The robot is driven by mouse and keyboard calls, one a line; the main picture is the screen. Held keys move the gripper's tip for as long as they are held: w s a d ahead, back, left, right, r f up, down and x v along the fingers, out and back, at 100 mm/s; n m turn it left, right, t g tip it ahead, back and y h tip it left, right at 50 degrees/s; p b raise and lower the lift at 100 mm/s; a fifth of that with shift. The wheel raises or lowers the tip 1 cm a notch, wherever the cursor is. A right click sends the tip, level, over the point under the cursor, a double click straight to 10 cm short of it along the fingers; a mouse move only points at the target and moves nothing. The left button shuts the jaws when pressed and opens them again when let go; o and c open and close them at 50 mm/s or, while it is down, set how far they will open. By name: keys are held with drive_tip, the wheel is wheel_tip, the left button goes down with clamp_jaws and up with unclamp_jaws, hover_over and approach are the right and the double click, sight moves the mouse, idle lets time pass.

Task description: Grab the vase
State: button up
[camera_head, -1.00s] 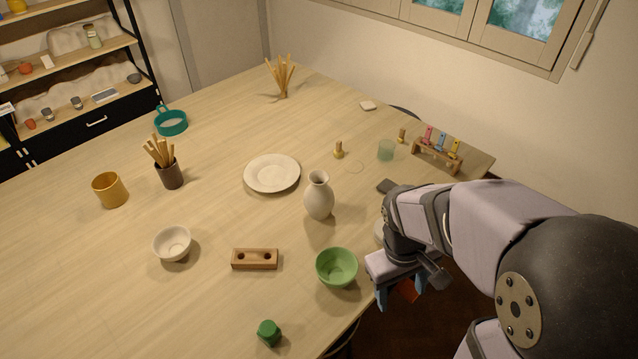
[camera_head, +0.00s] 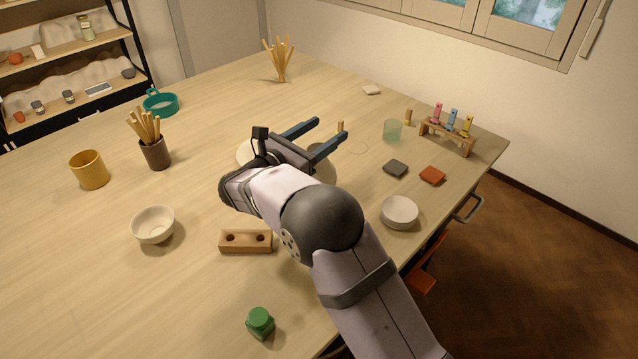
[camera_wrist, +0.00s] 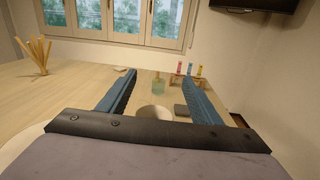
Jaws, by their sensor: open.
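The pale vase is mostly hidden behind my arm in the head view; a shaded rounded part of it (camera_head: 322,171) shows just below my gripper's fingers. In the wrist view a pale rounded top, most likely the vase (camera_wrist: 154,113), shows low between the two fingers, near the gripper's base. My gripper (camera_head: 330,129) is open, with its blue fingers level and pointing to the back right. In the wrist view the fingers (camera_wrist: 158,78) are well apart with nothing clamped. I cannot tell how high they are relative to the vase.
A white plate (camera_head: 245,152) is partly covered by my gripper. A wooden block with holes (camera_head: 246,241) and a white bowl (camera_head: 153,224) lie left of my arm. A green glass (camera_head: 392,130) and a rack (camera_head: 447,137) stand ahead. Small stacked dishes (camera_head: 399,212) are to the right.

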sight(326, 171)
drive_tip(key=shift+w+a, duration=0.1)
drive_tip(key=shift+a, duration=0.1)
drive_tip(key=shift+d+f+p, duration=0.1)
drive_tip(key=shift+f+p, duration=0.6)
drive_tip(key=shift+f, duration=1)
wheel_tip(326, 171, down, 4)
drive_tip(key=shift+r+p, duration=0.2)
drive_tip(key=shift+p, duration=0.45)
drive_tip(key=shift+x, duration=1.1)
drive_tip(key=shift+w+d+r+p, duration=0.1)
drive_tip(key=shift+w+d+p, duration=0.15)
drive_tip(key=shift+p, duration=0.05)
drive_tip(key=shift+r, duration=0.1)
clamp_jaws()
